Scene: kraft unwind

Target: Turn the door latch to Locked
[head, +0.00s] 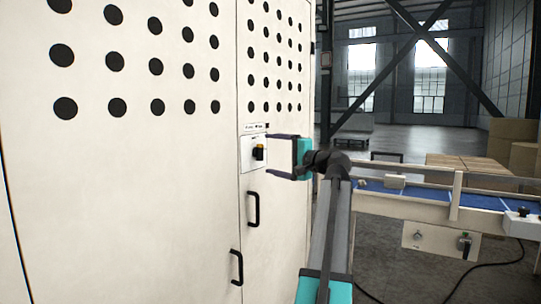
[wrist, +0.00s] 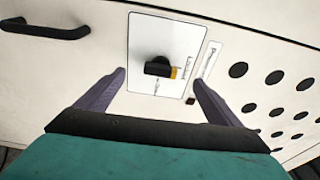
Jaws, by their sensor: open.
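The door latch (head: 258,152) is a small black knob with an orange-yellow mark, on a white plate (head: 247,165) on the cream cabinet door. In the wrist view the latch knob (wrist: 158,67) sits near the middle of its plate (wrist: 142,32), which bears small lettering too blurred to read. My gripper (head: 268,154) is open, its two dark fingers pointing at the plate. In the wrist view the fingertips of my gripper (wrist: 159,77) stand on either side of the knob, apart from it. Nothing is between the fingers' grip.
Black door handles (head: 253,209) and (head: 237,267) stick out below the latch; one handle (wrist: 45,29) shows in the wrist view. The cabinet (head: 150,200) has rows of round black holes. A blue conveyor (head: 400,192) with cartons (head: 468,166) stands at right.

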